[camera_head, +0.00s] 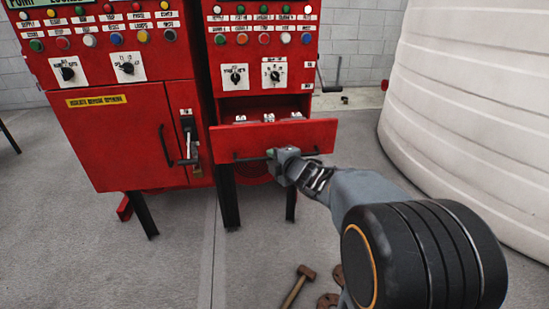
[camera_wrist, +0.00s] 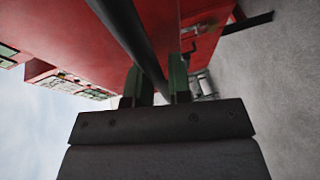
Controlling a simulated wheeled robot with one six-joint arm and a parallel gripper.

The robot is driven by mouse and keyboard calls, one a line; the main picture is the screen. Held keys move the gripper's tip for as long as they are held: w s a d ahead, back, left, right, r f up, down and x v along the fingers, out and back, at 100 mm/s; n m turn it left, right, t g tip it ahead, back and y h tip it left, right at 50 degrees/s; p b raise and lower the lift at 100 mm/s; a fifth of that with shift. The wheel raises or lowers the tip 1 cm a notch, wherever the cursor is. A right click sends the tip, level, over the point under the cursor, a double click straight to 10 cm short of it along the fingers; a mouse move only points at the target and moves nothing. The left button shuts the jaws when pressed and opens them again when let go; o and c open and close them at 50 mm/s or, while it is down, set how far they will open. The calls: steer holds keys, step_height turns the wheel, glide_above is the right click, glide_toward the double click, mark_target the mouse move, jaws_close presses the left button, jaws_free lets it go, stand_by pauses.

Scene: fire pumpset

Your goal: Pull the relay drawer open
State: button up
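The relay drawer (camera_head: 285,137) is a red front on the right-hand red cabinet, standing out from it with part of its inside showing above. Small white relays (camera_head: 268,118) show behind the front. A dark horizontal bar handle (camera_head: 245,159) runs along the drawer front. My gripper (camera_head: 272,156) is at the middle of this handle. In the wrist view the handle (camera_wrist: 133,38) passes between the two green fingers of my gripper (camera_wrist: 158,78), which appear closed around it. The exact finger contact is partly hidden.
A left red cabinet (camera_head: 110,135) with a door handle and a black lever (camera_head: 188,135) stands beside it. A crank (camera_head: 329,75) projects at the right. A white ribbed tank (camera_head: 475,100) stands at the right. A hammer (camera_head: 298,287) lies on the floor below.

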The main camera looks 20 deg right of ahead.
steer(key=o, duration=0.3)
steer(key=shift+a, duration=0.1)
steer(key=p+v, duration=0.3)
steer(key=v, duration=1)
steer(key=shift+s+d+r, duration=0.15)
steer(key=shift+s+d, duration=0.05)
steer(key=shift+s, duration=0.15)
steer(key=shift+r, duration=0.1)
